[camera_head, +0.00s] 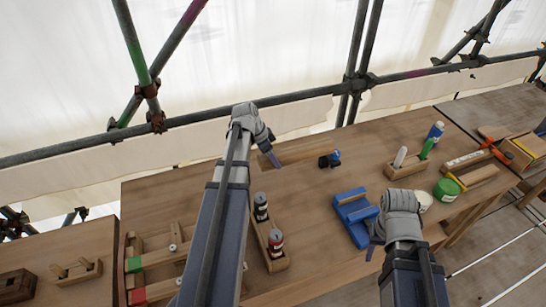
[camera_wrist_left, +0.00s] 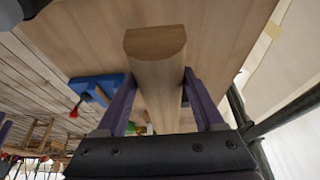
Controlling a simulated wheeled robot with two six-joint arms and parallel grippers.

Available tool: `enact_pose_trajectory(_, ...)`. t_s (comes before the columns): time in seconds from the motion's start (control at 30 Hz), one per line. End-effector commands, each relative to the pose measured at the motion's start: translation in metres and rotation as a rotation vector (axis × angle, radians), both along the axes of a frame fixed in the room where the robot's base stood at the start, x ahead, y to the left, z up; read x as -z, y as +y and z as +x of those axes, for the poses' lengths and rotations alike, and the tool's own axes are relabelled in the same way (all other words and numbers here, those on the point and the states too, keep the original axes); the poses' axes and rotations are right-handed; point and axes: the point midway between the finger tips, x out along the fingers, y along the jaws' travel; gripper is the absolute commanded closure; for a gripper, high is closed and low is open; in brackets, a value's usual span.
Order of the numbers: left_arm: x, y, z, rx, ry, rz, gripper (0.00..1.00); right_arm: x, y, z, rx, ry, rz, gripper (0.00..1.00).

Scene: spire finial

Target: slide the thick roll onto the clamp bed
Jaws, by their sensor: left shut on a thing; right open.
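The thick roll is a pale wooden bar with a rounded side (camera_head: 300,152), lying across the back of the bench in the head view. My left gripper (camera_head: 272,160) is shut on it near its left end. In the left wrist view the roll (camera_wrist_left: 157,65) runs between the purple fingers of the left gripper (camera_wrist_left: 160,105), its flat end towards the camera. The blue clamp bed (camera_head: 351,198) stands apart from the roll, nearer the front. It also appears in the left wrist view (camera_wrist_left: 90,84). My right gripper (camera_head: 374,245) is open and empty by the clamp bed's front edge.
A small blue-and-black tool (camera_head: 330,160) sits between roll and clamp bed. A rack with bottles (camera_head: 405,168), a green tin (camera_head: 446,190) and wooden blocks stand right. A wooden holder with two dark cans (camera_head: 275,262) is near my left arm. Scaffold poles (camera_head: 290,97) run behind.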

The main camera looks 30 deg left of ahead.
Motion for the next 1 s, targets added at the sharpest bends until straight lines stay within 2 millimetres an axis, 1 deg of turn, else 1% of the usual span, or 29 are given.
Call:
enact_pose_trajectory(0.03, -0.004, 0.0, 0.0, 0.0, -0.001, -0.001, 1.0, -0.003, 0.0, 0.0, 0.0, 0.0, 0.0, 0.5)
enact_pose_trajectory(0.17, -0.002, 0.0, 0.0, 0.0, -0.001, -0.001, 1.0, -0.002, 0.0, 0.0, 0.0, 0.0, 0.0, 0.5)
enact_pose_trajectory(0.27, 0.003, 0.0, 0.0, 0.0, -0.001, -0.001, 1.0, 0.003, 0.0, 0.0, 0.0, 0.0, 0.0, 0.5)
enact_pose_trajectory(0.37, 0.012, 0.0, 0.0, 0.0, -0.001, -0.001, 1.0, 0.012, 0.0, 0.0, 0.0, 0.0, 0.0, 0.5)
enact_pose_trajectory(0.47, 0.028, 0.0, 0.0, 0.0, -0.001, -0.001, 1.0, 0.028, 0.0, 0.0, 0.0, 0.0, 0.0, 0.5)
enact_pose_trajectory(0.57, 0.047, 0.0, 0.0, 0.0, -0.001, -0.001, 1.0, 0.047, 0.0, 0.0, 0.0, 0.0, 0.0, 0.5)
enact_pose_trajectory(0.8, 0.099, 0.0, 0.0, 0.0, -0.002, -0.001, 1.0, 0.099, 0.0, 0.0, 0.001, 0.0, 0.0, 0.5)
enact_pose_trajectory(0.9, 0.113, 0.0, 0.0, 0.0, -0.002, -0.001, 1.0, 0.114, 0.0, 0.0, 0.002, 0.0, 0.0, 0.5)
enact_pose_trajectory(1.0, 0.119, 0.0, 0.0, 0.0, -0.002, -0.001, 1.0, 0.119, 0.0, 0.0, 0.002, 0.0, 0.0, 0.5)
